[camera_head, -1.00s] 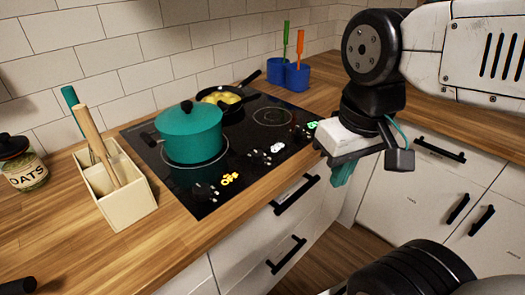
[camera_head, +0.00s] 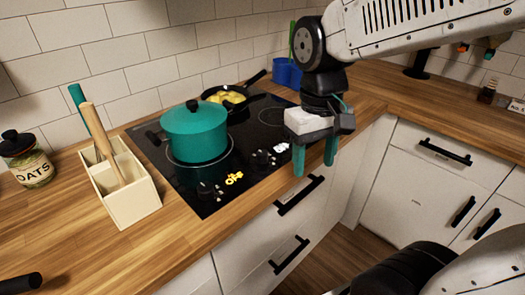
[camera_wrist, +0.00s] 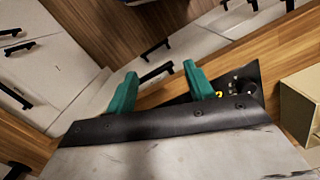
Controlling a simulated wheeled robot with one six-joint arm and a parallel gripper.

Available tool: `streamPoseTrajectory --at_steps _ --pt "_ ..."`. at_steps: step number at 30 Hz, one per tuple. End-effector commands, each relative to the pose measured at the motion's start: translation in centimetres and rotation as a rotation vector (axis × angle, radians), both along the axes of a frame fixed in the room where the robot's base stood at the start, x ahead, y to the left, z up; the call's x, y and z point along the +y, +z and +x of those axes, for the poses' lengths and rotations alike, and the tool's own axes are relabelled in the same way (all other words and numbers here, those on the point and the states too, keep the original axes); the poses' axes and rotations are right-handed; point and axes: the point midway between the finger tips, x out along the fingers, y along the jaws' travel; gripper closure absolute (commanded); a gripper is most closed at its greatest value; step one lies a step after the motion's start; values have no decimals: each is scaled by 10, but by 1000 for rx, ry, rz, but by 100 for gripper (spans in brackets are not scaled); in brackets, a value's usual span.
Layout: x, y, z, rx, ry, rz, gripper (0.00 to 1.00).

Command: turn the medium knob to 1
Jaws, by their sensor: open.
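The black glass cooktop (camera_head: 185,178) is set in the wooden counter and has dark knobs along its front. One knob (camera_head: 207,190) sits by a yellow "OFF" mark (camera_head: 234,178). Another knob (camera_head: 263,160) sits further right by a white mark (camera_head: 281,147). I cannot tell which knob is the medium one; my gripper hides the cooktop's right front corner. My gripper (camera_head: 315,165) is open and empty, its teal fingers pointing down in front of the counter edge, right of the knobs. In the wrist view, the spread fingers (camera_wrist: 161,88) show, with a knob (camera_wrist: 240,83) beyond the right finger.
A teal pot (camera_head: 195,133) and a black pan (camera_head: 226,96) with yellow food stand on the cooktop. Drawers with black handles (camera_head: 299,195) lie below the counter. The floor in front is clear.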

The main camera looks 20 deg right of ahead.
Motion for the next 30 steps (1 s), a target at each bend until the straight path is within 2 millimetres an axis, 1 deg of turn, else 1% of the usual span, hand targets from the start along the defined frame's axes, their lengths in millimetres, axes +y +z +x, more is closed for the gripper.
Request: streamPoseTrajectory --at_steps 1,5,6,8,9,13,15,17,18,20,23,30 --pt "2 -6 19 22 11 0 47" --pt "8 -21 69 46 40 1 47" --pt "10 -27 85 49 50 2 47" --pt "13 -35 109 49 65 3 47" --pt "15 -41 123 46 73 3 47" --pt "20 -55 164 24 101 7 47" --pt "22 -57 183 1 113 8 47" --pt "23 -52 199 -39 124 9 47" --pt "23 -48 204 -61 130 9 47" --pt "23 -51 207 -74 138 10 47" --pt "23 -63 206 -72 141 10 47" --pt "23 -101 206 -71 140 10 47"
